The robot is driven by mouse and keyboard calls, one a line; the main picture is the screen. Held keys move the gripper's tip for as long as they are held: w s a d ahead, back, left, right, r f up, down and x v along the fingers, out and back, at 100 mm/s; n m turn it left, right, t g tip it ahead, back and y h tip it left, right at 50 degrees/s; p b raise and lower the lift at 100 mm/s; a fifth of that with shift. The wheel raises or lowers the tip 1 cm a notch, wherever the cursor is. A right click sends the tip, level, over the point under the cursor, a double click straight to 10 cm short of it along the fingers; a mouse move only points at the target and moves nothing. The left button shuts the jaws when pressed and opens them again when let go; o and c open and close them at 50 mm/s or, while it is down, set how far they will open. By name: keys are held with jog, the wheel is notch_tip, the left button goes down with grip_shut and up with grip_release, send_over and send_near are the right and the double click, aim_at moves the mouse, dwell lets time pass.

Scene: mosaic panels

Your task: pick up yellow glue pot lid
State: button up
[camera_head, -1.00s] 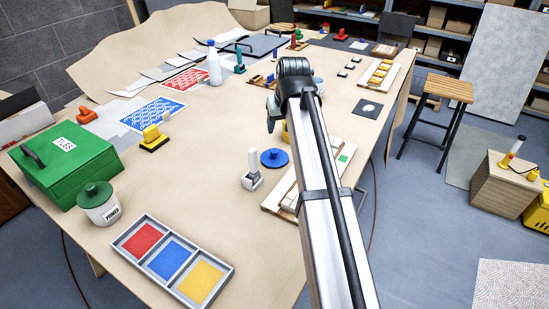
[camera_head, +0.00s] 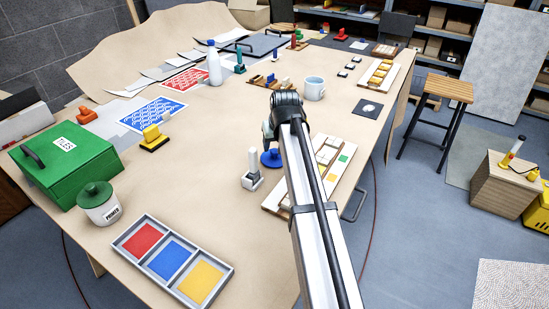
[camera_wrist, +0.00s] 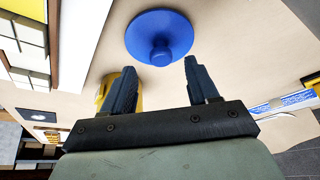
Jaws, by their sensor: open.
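My gripper (camera_head: 268,130) is open and empty above the middle of the table, by the blue lid. In the wrist view its two fingers (camera_wrist: 159,65) are spread apart. A yellow round object (camera_wrist: 103,88) shows partly behind the left finger; I cannot tell whether it is the glue pot lid or the pot. In the head view my arm hides it. The blue round lid (camera_head: 271,158) with a knob lies on the table just below my gripper in the picture. It also shows beyond the fingertips in the wrist view (camera_wrist: 160,30).
A white-handled stamp (camera_head: 252,172) stands left of my arm, and a mosaic panel (camera_head: 340,165) lies to the right. The three-colour tray (camera_head: 172,262) is at the front.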

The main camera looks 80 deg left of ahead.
aim_at(275, 150)
jog(key=x, duration=0.3)
jog(key=shift+s+f, duration=0.1)
jog(key=shift+f, duration=0.1)
jog(key=c, duration=1.1)
